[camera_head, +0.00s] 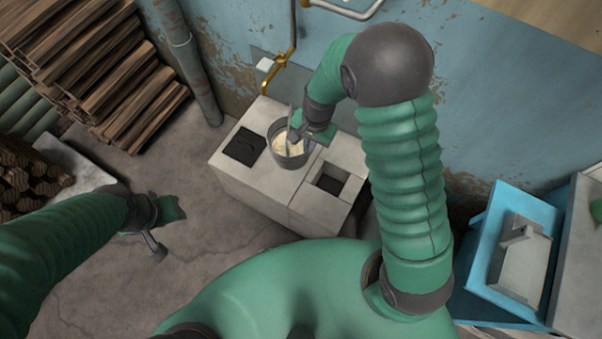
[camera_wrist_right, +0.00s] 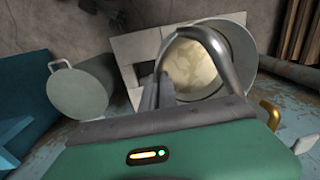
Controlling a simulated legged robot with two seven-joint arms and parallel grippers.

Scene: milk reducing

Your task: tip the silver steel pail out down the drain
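The silver steel pail (camera_head: 273,135) stands upright on a pale block-shaped stand (camera_head: 240,185), with cream-coloured contents inside. It also shows in the right wrist view (camera_wrist_right: 243,48), where a curved grey metal bar crosses in front of its mouth. My right gripper (camera_head: 293,135) is over the pail's mouth at its right side; its hand hides part of the rim. I cannot tell whether its fingers are closed on the pail. The stand has a dark square grate (camera_head: 245,146) left of the pail and a square opening (camera_head: 331,183) to its right. My left gripper (camera_head: 155,245) hangs over bare floor, away from the stand.
Stacked wood (camera_head: 90,60) lies at upper left. A brass tap (camera_head: 275,75) and pipes are on the blue wall behind the stand. A blue unit holding a grey box (camera_head: 520,262) stands at right. A grey-green round container (camera_wrist_right: 80,92) shows in the wrist view.

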